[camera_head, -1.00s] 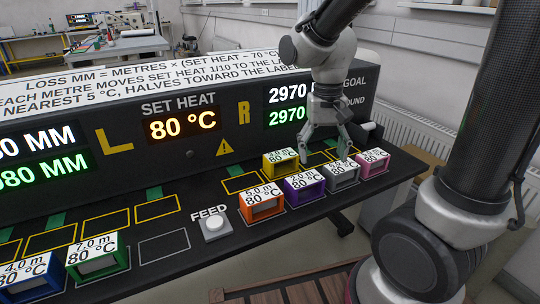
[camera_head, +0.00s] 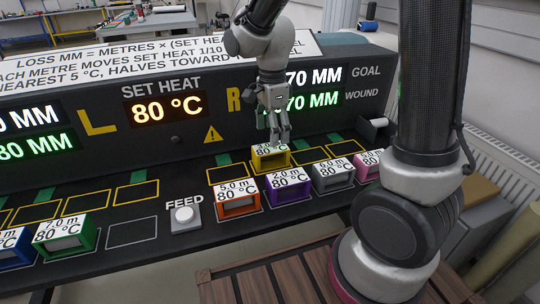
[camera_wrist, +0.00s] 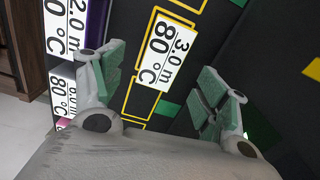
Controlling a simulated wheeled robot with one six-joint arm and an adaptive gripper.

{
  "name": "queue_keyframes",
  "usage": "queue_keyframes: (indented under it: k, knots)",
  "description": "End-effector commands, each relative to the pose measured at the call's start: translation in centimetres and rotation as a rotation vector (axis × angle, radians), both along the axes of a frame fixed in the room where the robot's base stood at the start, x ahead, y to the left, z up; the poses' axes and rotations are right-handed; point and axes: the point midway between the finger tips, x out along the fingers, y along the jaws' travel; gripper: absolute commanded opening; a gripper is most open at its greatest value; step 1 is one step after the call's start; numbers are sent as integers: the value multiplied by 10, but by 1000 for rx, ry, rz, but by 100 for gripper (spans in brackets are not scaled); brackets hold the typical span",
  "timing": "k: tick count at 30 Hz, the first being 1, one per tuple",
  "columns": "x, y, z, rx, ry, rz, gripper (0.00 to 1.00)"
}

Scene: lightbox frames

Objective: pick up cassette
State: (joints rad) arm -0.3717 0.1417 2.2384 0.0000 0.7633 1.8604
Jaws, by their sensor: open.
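Several coloured cassettes with white labels stand on the black bench. The yellow cassette (camera_head: 270,158), labelled 3.0 m 80 °C, sits in the back row of yellow outlines. My gripper (camera_head: 279,141) points down just above and behind it, fingers spread. In the wrist view the yellow cassette's label (camera_wrist: 165,52) lies beyond the gap of my open gripper (camera_wrist: 160,88), with nothing held. In front stand the orange cassette (camera_head: 237,201), purple cassette (camera_head: 287,186), grey cassette (camera_head: 332,176) and pink cassette (camera_head: 367,164). The green cassette (camera_head: 66,236) and blue cassette (camera_head: 12,248) are at left.
A console panel (camera_head: 100,165) rises behind the cassettes, showing SET HEAT 80 °C. The white FEED button (camera_head: 184,215) sits left of the orange cassette. Empty outlined slots (camera_head: 137,192) lie left and right of the yellow cassette. Brown slats (camera_head: 265,285) lie below the bench front.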

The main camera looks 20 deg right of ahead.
Motion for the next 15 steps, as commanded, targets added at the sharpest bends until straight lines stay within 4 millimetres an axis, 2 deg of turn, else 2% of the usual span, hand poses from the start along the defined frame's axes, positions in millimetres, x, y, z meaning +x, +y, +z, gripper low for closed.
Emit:
queue_keyframes:
  k: [5,15]
  knots:
    - [0,0,-5,0,-1,-81,74]
    - [2,2,-50,-1,3,-84,74]
